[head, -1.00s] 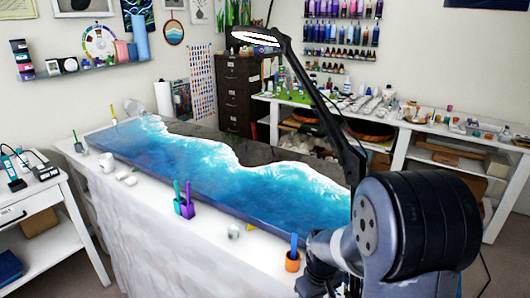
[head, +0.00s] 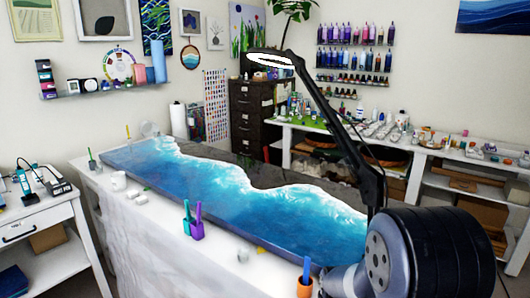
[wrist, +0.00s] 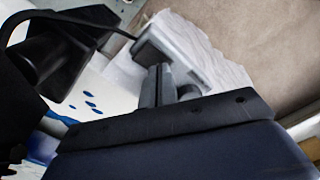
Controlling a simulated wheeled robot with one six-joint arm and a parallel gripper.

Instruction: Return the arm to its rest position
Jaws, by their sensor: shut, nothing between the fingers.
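My arm shows at the lower right of the head view as a large black joint (head: 435,252) with a silver-grey link (head: 345,281) beside it, in front of the table's near right end. My gripper is not visible in the head view. In the wrist view my gripper (wrist: 168,75) shows as two grey fingers close together, shut and empty. Beyond the fingertips is a grey block-like part (wrist: 178,48) over a crumpled white sheet; I cannot tell what it is.
A long table carries a blue and white resin panel (head: 230,195). A black lamp arm (head: 335,120) rises beside my arm. A purple cup (head: 197,231) and an orange cup (head: 304,288) stand along the near edge. White shelving (head: 410,185) stands behind.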

